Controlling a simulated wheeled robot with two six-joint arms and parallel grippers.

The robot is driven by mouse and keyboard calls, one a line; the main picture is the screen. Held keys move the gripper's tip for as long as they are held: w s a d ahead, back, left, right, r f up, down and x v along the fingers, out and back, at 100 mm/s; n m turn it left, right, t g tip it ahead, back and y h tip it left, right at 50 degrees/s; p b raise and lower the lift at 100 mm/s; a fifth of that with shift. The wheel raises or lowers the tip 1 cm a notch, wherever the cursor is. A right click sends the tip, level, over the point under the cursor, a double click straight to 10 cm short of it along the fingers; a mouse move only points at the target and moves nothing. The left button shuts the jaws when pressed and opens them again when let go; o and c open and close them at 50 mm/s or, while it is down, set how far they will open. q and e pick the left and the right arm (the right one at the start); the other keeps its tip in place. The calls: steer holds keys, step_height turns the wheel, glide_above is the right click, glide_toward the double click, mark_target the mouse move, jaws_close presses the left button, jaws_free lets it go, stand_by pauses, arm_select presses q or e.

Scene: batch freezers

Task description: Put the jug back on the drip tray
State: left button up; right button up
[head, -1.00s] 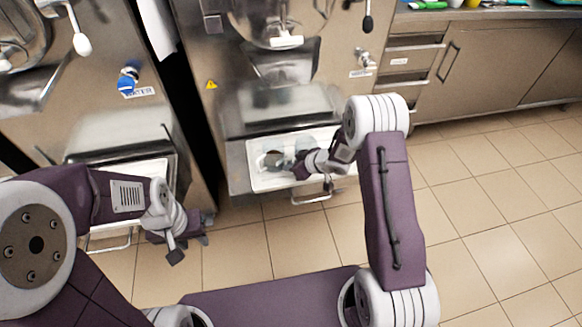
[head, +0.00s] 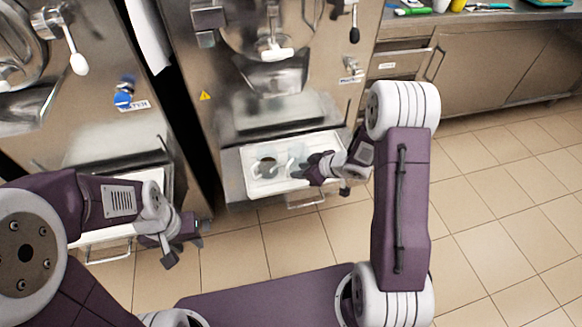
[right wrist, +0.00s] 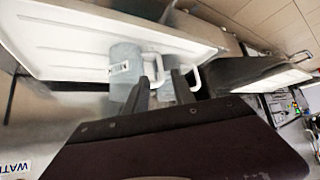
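The jug (head: 265,165) stands on the white drip tray (head: 257,188) below the middle freezer. In the right wrist view, its grey body (right wrist: 124,62) and white handle (right wrist: 154,68) are ahead of the fingers, above the tray (right wrist: 60,48).
A second pale, handled shape (head: 297,156) is on the tray beside the jug, partly hidden by my right gripper. The freezer's spout area (head: 278,75) is above the tray. A counter (head: 480,17) stands right; the tiled floor (head: 500,230) is clear.

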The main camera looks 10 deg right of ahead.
steer(key=s+d+r+m+h, duration=0.4)
steer(key=s+d+r+h, duration=0.1)
steer(key=d, duration=0.1)
steer(key=s+a+r+m+g, duration=0.1)
steer(key=s+a+m+g, duration=0.1)
steer(key=s, duration=0.5)
steer(key=s+a+r+m+g, duration=0.1)
steer(key=s+m+g, duration=0.1)
steer(key=s, duration=0.6)
steer(key=shift+s+a+g, duration=0.2)
steer(key=shift+a+g, duration=0.15)
steer(key=shift+g, duration=0.55)
steer(key=shift+r, duration=0.1)
